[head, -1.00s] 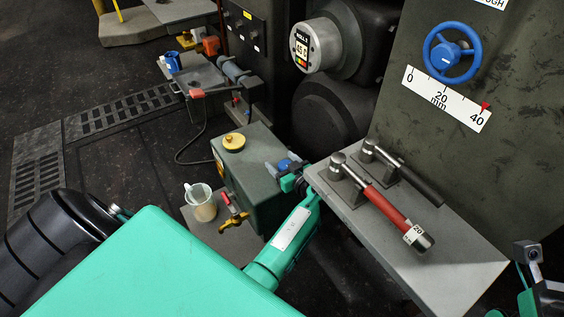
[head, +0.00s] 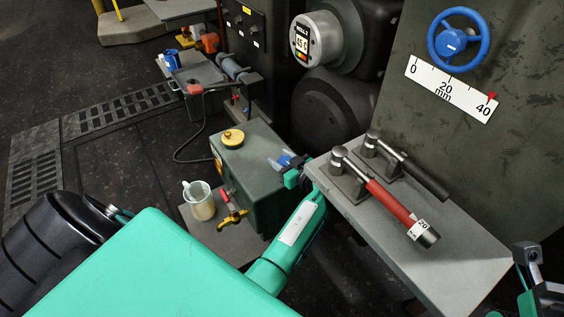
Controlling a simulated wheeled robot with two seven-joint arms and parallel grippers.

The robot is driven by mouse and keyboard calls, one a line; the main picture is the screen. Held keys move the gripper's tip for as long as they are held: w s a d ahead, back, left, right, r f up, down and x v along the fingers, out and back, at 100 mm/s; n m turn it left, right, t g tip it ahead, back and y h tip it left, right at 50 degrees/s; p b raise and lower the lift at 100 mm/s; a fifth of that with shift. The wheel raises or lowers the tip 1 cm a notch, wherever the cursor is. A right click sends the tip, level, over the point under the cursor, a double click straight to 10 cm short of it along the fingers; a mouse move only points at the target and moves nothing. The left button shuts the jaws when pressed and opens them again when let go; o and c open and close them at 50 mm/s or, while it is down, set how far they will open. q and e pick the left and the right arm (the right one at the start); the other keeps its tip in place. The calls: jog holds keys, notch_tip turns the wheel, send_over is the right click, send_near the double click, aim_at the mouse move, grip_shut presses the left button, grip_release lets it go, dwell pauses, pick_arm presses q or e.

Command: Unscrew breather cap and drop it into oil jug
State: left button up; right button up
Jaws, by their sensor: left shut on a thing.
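The green oil tank (head: 258,190) stands low in the middle of the head view. A yellow cap (head: 233,138) sits on its top. My left gripper (head: 284,160) is shut on a small blue cap, which appears to be the breather cap (head: 286,158), at the right end of the tank's top. The fingers partly hide it, and I cannot tell whether it is still threaded in.
A grey ledge (head: 440,255) with a red-handled lever (head: 390,202) and a black-handled lever (head: 425,178) lies close right of my left gripper. A blue handwheel (head: 458,42) and a scale are on the machine panel. A red tap handle (head: 226,197) juts from the tank near the jug.

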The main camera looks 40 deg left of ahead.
pick_arm(q)
jog(key=shift+s+n+g+b, duration=0.1)
jog(key=shift+n+g+b, duration=0.3)
jog(key=shift+g+b, duration=0.25)
jog(key=shift+f+n+g+b, duration=0.1)
jog(key=shift+n+g+b, duration=0.2)
jog(key=shift+b, duration=0.2)
jog(key=shift+s+a+n+g+y+b, duration=0.1)
jog(key=shift+n+g+y+b, duration=0.2)
jog(key=shift+n+g+b, duration=0.5)
jog(key=shift+g+b, duration=0.35)
jog(key=shift+b, duration=0.15)
